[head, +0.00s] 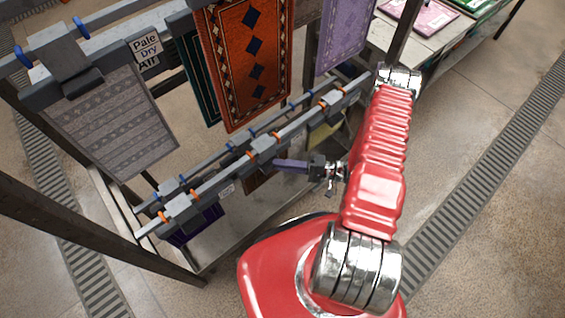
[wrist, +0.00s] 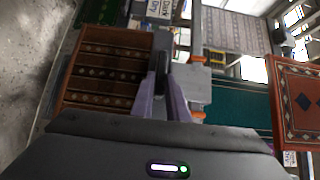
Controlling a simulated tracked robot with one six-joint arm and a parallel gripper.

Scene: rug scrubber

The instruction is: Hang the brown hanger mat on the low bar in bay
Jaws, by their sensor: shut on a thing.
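The brown hanger mat (wrist: 108,72), dark brown with rows of pale diamonds, shows in the left half of the wrist view. In the head view only a small brown part of it (head: 257,180) shows below the low bar. My gripper (wrist: 162,97) is shut on the mat's dark hanger piece. In the head view my gripper (head: 280,164) reaches left to the low bar (head: 230,172). Grey blocks with orange clips sit along this bar. The bar hides most of the mat, and I cannot tell whether the hanger rests on the bar.
An orange-red rug (head: 240,60) and a grey patterned rug (head: 112,125) hang from the upper bar. A purple rug (head: 343,35) hangs farther back. A dark purple mat (head: 195,228) hangs low at the near end. Dark posts frame the rack. Open floor lies to the right.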

